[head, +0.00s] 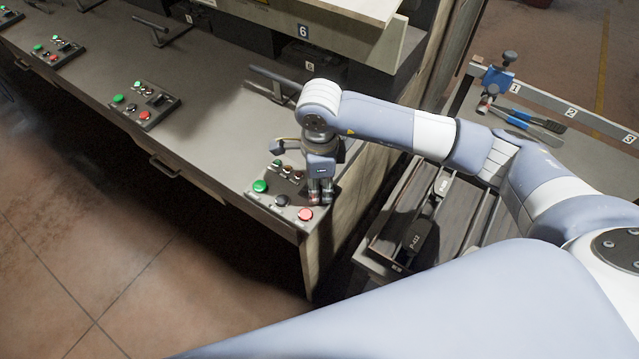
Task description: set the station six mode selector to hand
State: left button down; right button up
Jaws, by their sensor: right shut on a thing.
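The station six control panel (268,196) sits at the near right corner of the grey bench. It has a green button (260,186), a black knob (282,200), a red button (305,214) and small indicators along its back edge. My right gripper (321,196) points down at the panel's right side, beside the red button. Its fingers are shut on the mode selector, which they hide, so its setting cannot be read. My left gripper is not in view.
A number 6 plate (303,31) marks the station above the bench. A similar panel (143,103) lies further left. A side rack (375,240) with dark parts stands right of the bench. Blue-handled tools (530,120) lie beyond my right arm. The floor at left is clear.

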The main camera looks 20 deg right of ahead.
jog(key=shift+m+b, duration=0.4)
jog(key=shift+f+m+b, duration=0.1)
jog(key=shift+m+b, duration=0.2)
jog(key=shift+m, duration=0.1)
jog(key=m+b, duration=0.2)
jog(key=m, duration=0.1)
jog(key=shift+m, duration=0.3)
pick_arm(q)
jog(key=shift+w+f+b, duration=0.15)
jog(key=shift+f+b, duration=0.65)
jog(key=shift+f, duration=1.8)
pick_arm(e)
jog(key=shift+s+a+m, duration=0.1)
jog(key=shift+m, duration=1)
jog(key=shift+r, duration=0.2)
jog(key=o, duration=1.1)
jog(key=shift+c, duration=0.2)
